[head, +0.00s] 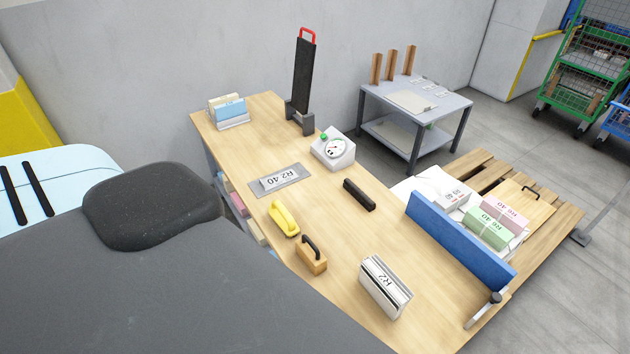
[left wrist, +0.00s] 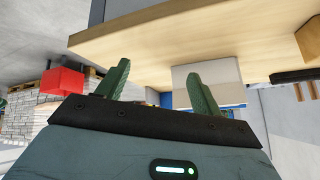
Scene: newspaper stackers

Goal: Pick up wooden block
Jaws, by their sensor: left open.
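A wooden block (head: 311,260) with a black arched handle stands on the light wooden table (head: 335,225), near its front edge in the head view. My left gripper (left wrist: 160,85) shows only in its wrist view, with its two dark green fingers apart and nothing held between them. The table edge (left wrist: 170,35) runs across the top of that view, close beyond the fingers. A wooden piece with a black bar at the right border there may be the block, but it is cut off. My right gripper is in neither view.
A yellow tool (head: 284,219) lies just behind the block. A bundle labelled R2 (head: 385,288) stands to its right, and a black bar (head: 359,195) lies farther back. A white dial scale (head: 333,150) and a blue rail (head: 458,240) are also on the table.

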